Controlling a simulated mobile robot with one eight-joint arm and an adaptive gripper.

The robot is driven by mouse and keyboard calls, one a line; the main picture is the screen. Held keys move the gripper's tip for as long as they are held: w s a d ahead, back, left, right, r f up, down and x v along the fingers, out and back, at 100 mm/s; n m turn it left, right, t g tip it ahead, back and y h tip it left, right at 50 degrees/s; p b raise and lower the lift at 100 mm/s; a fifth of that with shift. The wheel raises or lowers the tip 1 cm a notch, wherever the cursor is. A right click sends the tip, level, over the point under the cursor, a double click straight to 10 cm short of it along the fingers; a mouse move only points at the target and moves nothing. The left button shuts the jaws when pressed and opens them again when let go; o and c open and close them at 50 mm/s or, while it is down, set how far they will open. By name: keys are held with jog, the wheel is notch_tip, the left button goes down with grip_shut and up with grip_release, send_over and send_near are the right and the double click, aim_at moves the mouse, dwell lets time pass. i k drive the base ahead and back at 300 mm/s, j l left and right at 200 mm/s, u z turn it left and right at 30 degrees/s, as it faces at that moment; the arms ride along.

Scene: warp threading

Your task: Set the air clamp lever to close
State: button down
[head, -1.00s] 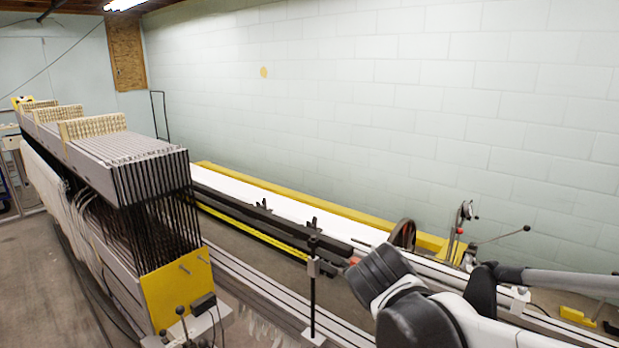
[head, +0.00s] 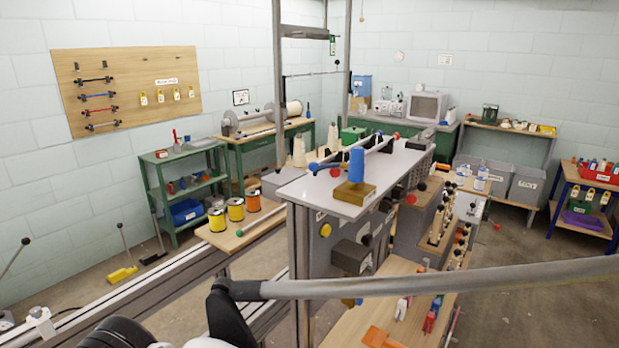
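I cannot tell which lever is the air clamp lever, as no readable label marks it. Candidate levers show on the grey machine (head: 345,208) in the middle, with red knobs (head: 410,199) and black knobs near its right end. A lever with a yellow base (head: 122,274) and one with a black base (head: 156,256) stand on the floor at left. Another black-knobbed lever (head: 15,257) rises at the left edge. My gripper is out of view; only my arm shows, crossing the bottom of the picture toward the right edge.
Rails run from the lower left to the machine. Yellow and orange cans (head: 236,210) stand on a wooden board beside it. A green shelf (head: 185,190) is behind. Grey bins (head: 527,185) and a side table (head: 580,205) are at right. Open floor lies at lower right.

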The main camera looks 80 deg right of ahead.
aim_at(422, 187)
jog(key=z, duration=0.45)
jog(key=l+z, duration=0.1)
jog(key=z, duration=0.85)
jog(key=l+z, duration=0.15)
jog(key=z, duration=0.75)
jog(key=l+z, duration=0.15)
jog(key=z, duration=0.75)
